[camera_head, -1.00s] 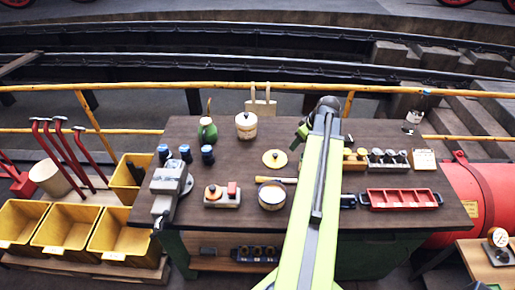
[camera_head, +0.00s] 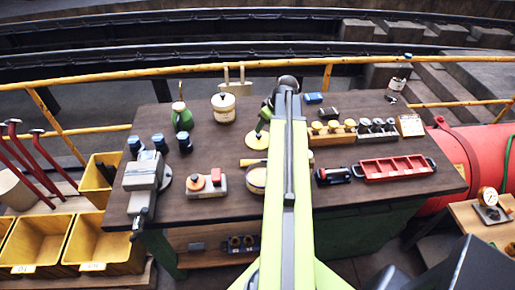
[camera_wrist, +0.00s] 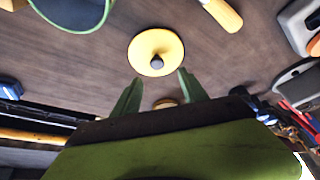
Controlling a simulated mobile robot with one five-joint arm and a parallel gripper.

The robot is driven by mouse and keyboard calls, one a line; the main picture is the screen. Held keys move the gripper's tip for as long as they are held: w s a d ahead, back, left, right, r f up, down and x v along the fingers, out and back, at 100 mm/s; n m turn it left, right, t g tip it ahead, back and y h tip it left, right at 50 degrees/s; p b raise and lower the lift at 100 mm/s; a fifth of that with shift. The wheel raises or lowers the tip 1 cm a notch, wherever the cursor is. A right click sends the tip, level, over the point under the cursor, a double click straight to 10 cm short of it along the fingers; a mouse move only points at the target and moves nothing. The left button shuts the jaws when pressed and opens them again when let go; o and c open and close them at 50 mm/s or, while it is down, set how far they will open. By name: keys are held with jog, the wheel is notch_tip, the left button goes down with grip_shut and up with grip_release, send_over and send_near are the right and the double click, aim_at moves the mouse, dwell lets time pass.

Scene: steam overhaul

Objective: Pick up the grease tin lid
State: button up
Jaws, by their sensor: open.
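The grease tin lid (camera_head: 257,139) is a flat cream-yellow disc lying on the dark brown workbench (camera_head: 210,150). In the head view my gripper (camera_head: 264,118) is just behind the lid.
A round open tin (camera_head: 256,182) stands in front of the lid, with a wooden handle (camera_wrist: 222,15) nearby. A green can (camera_head: 182,118) and a cream lidded pot (camera_head: 223,108) stand behind left. A vise (camera_head: 143,175) is left; a red tray (camera_head: 393,168) is right.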

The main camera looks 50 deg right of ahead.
aim_at(260, 135)
jog(key=b+x, duration=0.1)
jog(key=x, duration=0.1)
jog(key=shift+f, duration=0.3)
jog(key=shift+r, duration=0.1)
jog(key=b+x, duration=0.5)
jog(key=shift+d+f, duration=0.25)
jog(key=shift+r, duration=0.2)
jog(key=shift+c, duration=0.3)
grip_shut()
